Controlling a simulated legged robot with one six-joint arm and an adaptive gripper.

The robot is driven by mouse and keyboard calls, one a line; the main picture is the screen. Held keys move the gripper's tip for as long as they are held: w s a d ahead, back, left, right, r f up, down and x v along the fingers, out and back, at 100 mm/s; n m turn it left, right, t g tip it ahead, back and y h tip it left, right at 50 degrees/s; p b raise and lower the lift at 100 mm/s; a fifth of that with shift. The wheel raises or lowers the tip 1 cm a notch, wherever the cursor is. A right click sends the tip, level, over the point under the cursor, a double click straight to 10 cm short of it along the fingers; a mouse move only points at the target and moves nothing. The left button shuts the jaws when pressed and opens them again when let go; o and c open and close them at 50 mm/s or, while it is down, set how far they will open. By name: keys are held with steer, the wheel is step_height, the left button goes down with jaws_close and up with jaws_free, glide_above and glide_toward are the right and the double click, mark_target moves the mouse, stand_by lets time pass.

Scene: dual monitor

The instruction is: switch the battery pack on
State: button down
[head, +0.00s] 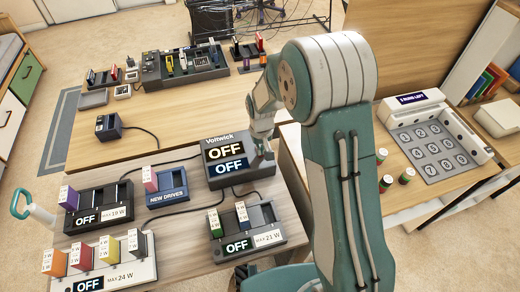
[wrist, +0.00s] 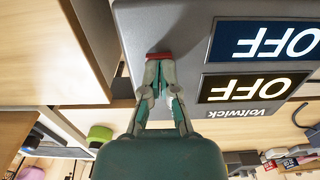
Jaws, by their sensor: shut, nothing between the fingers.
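The battery pack (head: 226,178) is a dark grey box marked Voltwick. Its two displays both read OFF, one in cream and one in light blue. It also fills the top of the wrist view (wrist: 180,25), where its lettering is upside down. My gripper (wrist: 160,68) is shut and empty, its fingertips at a red switch part (wrist: 159,55) on the pack's face. The tips partly cover the red part, and I cannot tell whether they touch it. In the head view my gripper (head: 264,158) is at the pack's right end, partly hidden by my arm.
Drive docks reading OFF stand around the pack: one at left (head: 98,206), one at front (head: 245,230), one at front left (head: 100,272). A blue New Drives holder (head: 167,190) is beside it. Cables cross the table. A keypad unit (head: 435,140) stands right.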

steer(key=shift+r, duration=3.45)
steer(key=shift+r, duration=0.35)
steer(key=s+d+r+m+t, duration=0.1)
steer(key=s+d+r, duration=0.2)
steer(key=s+r, duration=0.3)
steer(key=s+d+r+t, duration=0.2)
steer(key=s+d+r, duration=0.15)
steer(key=r, duration=0.55)
steer(key=s+d+r+t, duration=0.1)
steer(key=s+r, duration=0.1)
steer(key=s, duration=0.5)
steer(key=s+d+r+m+t, duration=0.1)
steer(key=s+d+r, duration=0.1)
steer(key=s, duration=0.5)
steer(key=shift+s+d+r+t, duration=0.2)
steer(key=shift+s+r+t, duration=0.1)
steer(key=shift+s+r, duration=0.1)
